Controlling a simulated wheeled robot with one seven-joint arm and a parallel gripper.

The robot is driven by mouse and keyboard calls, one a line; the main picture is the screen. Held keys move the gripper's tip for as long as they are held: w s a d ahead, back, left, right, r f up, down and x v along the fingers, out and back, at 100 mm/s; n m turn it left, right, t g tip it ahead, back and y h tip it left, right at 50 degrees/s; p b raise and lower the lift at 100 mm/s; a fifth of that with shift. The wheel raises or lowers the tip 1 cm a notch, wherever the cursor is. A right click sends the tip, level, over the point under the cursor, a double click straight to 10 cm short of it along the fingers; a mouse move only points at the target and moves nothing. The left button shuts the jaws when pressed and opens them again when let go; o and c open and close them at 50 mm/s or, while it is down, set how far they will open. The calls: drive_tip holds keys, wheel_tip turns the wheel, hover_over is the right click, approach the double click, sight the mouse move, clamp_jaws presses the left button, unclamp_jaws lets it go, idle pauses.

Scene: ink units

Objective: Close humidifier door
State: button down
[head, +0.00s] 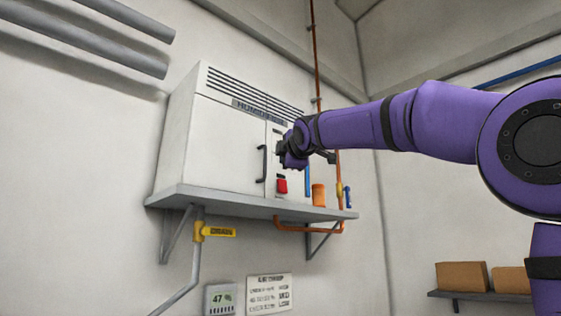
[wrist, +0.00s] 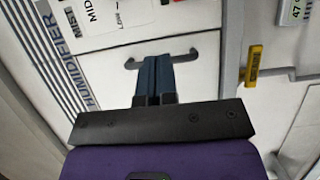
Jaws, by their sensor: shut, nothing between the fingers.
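The white humidifier (head: 182,140) sits on a wall shelf. Its door (head: 230,145) looks flush with the cabinet front, with only a thin seam showing beside the control strip. A dark bar handle (head: 263,163) stands upright near the door's right edge. In the wrist view the handle (wrist: 190,38) runs across behind my fingertips, and the door (wrist: 105,75) lies beneath. My gripper (head: 281,154) is in front of the control strip, just right of the handle. In the wrist view my gripper (wrist: 157,62) is shut and empty; I cannot tell whether it touches the door or handle.
The grey shelf (head: 230,203) carries the humidifier. A red switch (head: 282,185) is below my gripper, and an orange cup-like object (head: 318,194) is to the right. A yellow valve handle (head: 218,232) and pipes are below. Cardboard boxes (head: 461,276) stand at the lower right.

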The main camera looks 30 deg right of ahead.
drive_tip(key=s+d, duration=0.5)
drive_tip(key=d, duration=0.1)
drive_tip(key=shift+s+d, duration=0.15)
drive_tip(key=shift+s, duration=0.1)
drive_tip(key=shift+f, duration=0.15)
drive_tip(key=s+a+f+m+g+y, duration=0.1)
drive_tip(key=s+a+f+m+g, duration=0.3)
drive_tip(key=s+f, duration=0.5)
drive_tip(key=s+a+f+m+g+y, duration=0.1)
drive_tip(key=s+a+f+m+g, duration=0.2)
drive_tip(key=f, duration=1.9)
drive_tip(key=s+a+f+m+g, duration=0.4)
drive_tip(key=s+f+m, duration=0.5)
drive_tip(key=s+f, duration=0.7)
drive_tip(key=shift+a+f+g+y, duration=0.35)
drive_tip(key=shift+g+y, duration=0.05)
drive_tip(key=shift+g, duration=0.4)
drive_tip(key=shift+s, duration=0.1)
